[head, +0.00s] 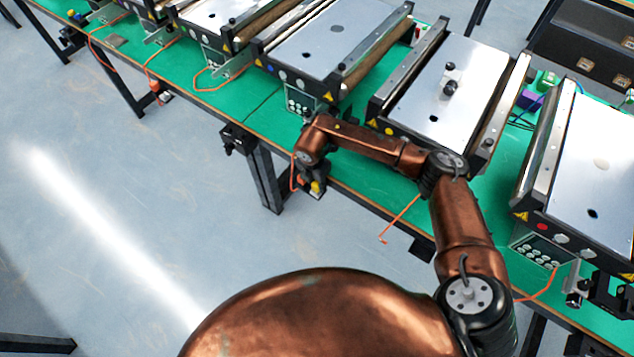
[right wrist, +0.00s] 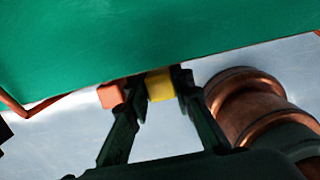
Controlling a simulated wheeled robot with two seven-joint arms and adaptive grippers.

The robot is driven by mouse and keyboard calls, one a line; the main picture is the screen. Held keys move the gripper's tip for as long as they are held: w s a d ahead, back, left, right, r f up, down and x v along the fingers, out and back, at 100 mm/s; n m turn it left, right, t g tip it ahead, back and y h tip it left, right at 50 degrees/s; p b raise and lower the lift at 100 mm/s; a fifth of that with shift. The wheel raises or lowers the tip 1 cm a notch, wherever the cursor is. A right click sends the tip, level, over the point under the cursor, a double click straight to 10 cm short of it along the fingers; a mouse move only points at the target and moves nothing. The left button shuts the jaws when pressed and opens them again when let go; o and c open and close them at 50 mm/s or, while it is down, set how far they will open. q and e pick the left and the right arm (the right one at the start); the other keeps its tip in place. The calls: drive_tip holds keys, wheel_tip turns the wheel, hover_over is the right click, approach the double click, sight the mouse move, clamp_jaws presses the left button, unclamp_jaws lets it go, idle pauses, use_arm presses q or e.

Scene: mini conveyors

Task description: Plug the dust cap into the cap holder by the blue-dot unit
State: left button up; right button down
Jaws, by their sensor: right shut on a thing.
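My right gripper (head: 312,187) is below the table's front edge, just right of the black bracket. In the right wrist view my right gripper (right wrist: 160,86) has its fingers on either side of a yellow block (right wrist: 161,85), which I take as the dust cap. An orange block (right wrist: 110,95) shows beside the left finger; I cannot tell whether it is joined to the yellow one. The blue-dot unit (head: 318,42) stands behind, its blue dot on the front face. A black bracket (head: 237,139) on the table edge, left of the gripper, looks like its cap holder. My left gripper is out of view.
A unit with black knobs (head: 436,108) stands behind my right arm. Another unit (head: 590,180) with a red dot stands at the right, a black bracket (head: 578,287) near it. Orange cords hang from the green table (head: 222,98). A table leg (head: 266,180) stands left of the gripper.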

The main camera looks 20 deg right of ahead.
sight(315, 186)
drive_tip(key=shift+f, duration=0.55)
drive_tip(key=c, duration=1.6)
unclamp_jaws()
drive_tip(key=shift+r, duration=0.1)
drive_tip(key=r, duration=0.8)
drive_tip(key=s+a+r, duration=0.1)
drive_tip(key=r, duration=0.2)
drive_tip(key=shift+a+r, duration=0.1)
drive_tip(key=shift+r, duration=0.3)
